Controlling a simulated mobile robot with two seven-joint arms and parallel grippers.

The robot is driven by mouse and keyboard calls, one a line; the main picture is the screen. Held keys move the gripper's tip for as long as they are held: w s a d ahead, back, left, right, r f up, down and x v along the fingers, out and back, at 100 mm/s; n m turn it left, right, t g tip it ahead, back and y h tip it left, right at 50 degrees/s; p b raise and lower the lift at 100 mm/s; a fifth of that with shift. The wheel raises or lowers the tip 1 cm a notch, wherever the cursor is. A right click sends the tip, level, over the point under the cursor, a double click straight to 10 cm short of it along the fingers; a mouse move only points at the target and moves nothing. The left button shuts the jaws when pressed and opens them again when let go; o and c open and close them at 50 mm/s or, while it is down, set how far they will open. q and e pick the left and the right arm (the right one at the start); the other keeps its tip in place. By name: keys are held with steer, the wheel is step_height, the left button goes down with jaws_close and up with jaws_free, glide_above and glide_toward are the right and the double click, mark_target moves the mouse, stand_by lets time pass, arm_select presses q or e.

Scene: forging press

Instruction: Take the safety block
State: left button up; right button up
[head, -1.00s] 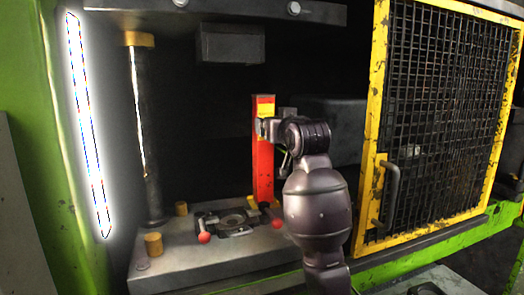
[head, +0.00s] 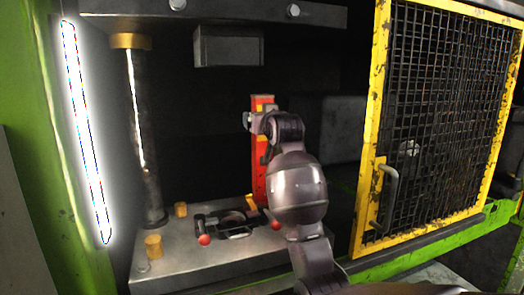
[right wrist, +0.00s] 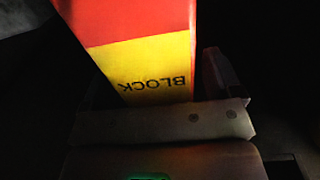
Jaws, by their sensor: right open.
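The safety block (head: 260,182) is a tall red post with a yellow label, standing upright at the back of the press bed. My right gripper (head: 250,120) is at its upper part in the head view, and my right arm covers its right side. In the right wrist view the block (right wrist: 125,25) shows red with a yellow band reading "BLOCK", in front of the open gripper (right wrist: 160,85). One finger shows beside the block's right side; the other side is too dark to tell. Contact cannot be made out. My left gripper is not in view.
The press bed (head: 190,262) carries a dark die (head: 232,226) with red-knobbed handles (head: 204,240). A dark upper block (head: 228,47) hangs above. A column (head: 145,140) stands at left, and a yellow mesh guard door (head: 440,120) with a handle (head: 388,195) at right.

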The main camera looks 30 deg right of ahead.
jaws_close()
steer(key=shift+r, duration=0.1)
stand_by(0.6)
